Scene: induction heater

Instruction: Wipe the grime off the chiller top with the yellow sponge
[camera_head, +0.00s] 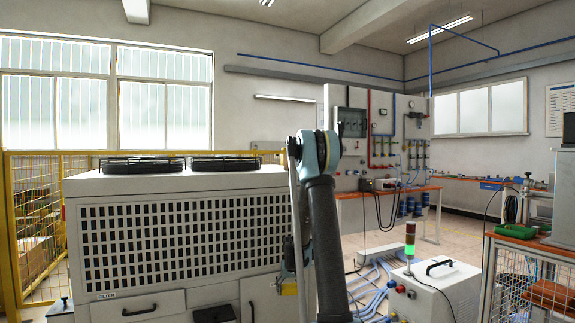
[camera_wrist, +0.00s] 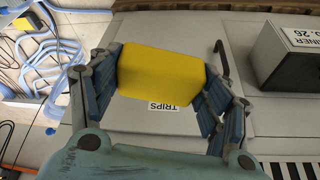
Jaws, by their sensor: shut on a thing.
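The yellow sponge (camera_wrist: 160,77) is clamped between the two blue-padded fingers of my gripper (camera_wrist: 163,90) in the wrist view. The chiller (camera_head: 180,285) is a large pale cabinet with a grille at left in the head view. Its top (camera_head: 125,183) shows at a shallow angle and carries two black round fan guards (camera_head: 142,165). I can make out no grime on it. My arm hides the chiller's right end, and my gripper is mostly hidden there.
A dark grey box with a white label (camera_wrist: 290,55) stands right of the sponge. Blue hoses (camera_wrist: 45,60) lie on the floor at left. A white unit with a signal tower (camera_head: 440,290) stands right of my arm. A yellow mesh fence (camera_head: 35,215) borders the left side.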

